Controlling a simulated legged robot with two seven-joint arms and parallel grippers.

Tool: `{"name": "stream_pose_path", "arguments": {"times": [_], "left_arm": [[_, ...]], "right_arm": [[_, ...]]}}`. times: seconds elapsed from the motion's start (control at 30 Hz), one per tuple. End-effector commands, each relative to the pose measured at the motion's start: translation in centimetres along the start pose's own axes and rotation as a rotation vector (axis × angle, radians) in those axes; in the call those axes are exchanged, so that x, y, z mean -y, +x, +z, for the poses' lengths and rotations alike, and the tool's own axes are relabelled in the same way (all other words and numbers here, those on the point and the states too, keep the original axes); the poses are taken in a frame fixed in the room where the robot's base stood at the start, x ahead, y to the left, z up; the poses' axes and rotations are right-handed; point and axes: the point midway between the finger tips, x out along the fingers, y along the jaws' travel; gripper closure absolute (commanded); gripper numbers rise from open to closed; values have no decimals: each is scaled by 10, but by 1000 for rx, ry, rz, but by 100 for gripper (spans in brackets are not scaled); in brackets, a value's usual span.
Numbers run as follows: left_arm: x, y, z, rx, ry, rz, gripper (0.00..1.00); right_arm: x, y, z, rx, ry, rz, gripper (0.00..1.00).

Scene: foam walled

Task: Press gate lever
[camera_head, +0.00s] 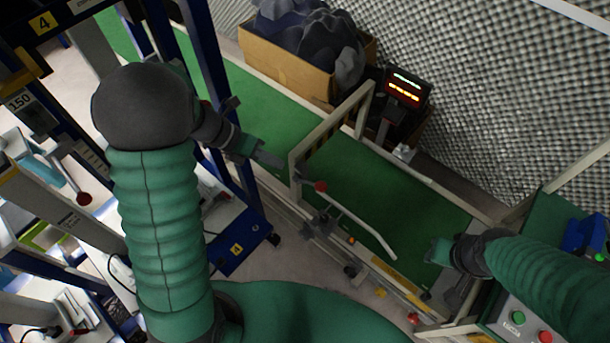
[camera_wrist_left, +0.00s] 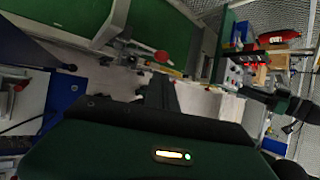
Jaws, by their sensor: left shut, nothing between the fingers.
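The beige gate (camera_head: 334,130) stands across the green conveyor belt in the head view. A pale bent lever bar (camera_head: 362,225) runs along the belt's near side, with a red ball knob (camera_head: 320,186) at its gate end. The knob also shows in the left wrist view (camera_wrist_left: 161,57). My left gripper (camera_head: 272,160) is shut and empty, to the left of the gate and knob, apart from the knob. It shows at the lower middle of the left wrist view (camera_wrist_left: 158,88). My right gripper (camera_head: 440,252) is at the belt's right end; its fingers are not clear.
A cardboard box (camera_head: 285,70) with dark bags stands behind the belt, beside a lit display (camera_head: 404,88). A button panel (camera_head: 520,318) is at the lower right. A grey foam wall (camera_head: 480,90) closes the back.

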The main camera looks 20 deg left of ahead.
Motion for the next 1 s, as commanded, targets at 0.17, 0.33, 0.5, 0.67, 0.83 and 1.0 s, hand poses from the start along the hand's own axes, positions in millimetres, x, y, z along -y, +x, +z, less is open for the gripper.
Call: {"name": "stream_pose_path", "arguments": {"times": [0.17, 0.33, 0.5, 0.67, 0.83, 1.0], "left_arm": [[0, 26, -2, -5, 1, -3, 100], [0, 64, -2, -6, 2, -3, 100], [0, 100, -3, -5, 2, -2, 100], [0, 126, -2, -4, 3, -2, 100], [1, 138, -1, -2, 3, -1, 100], [1, 138, -1, -1, 3, 0, 100]], "right_arm": [[0, 6, 2, 0, 0, 0, 64], [0, 14, 3, 0, 0, 0, 64], [0, 21, 5, 0, 0, 0, 64], [0, 26, 6, 0, 0, 0, 64], [0, 27, 6, 0, 0, 0, 64], [0, 27, 6, 0, 0, 0, 64]]}}
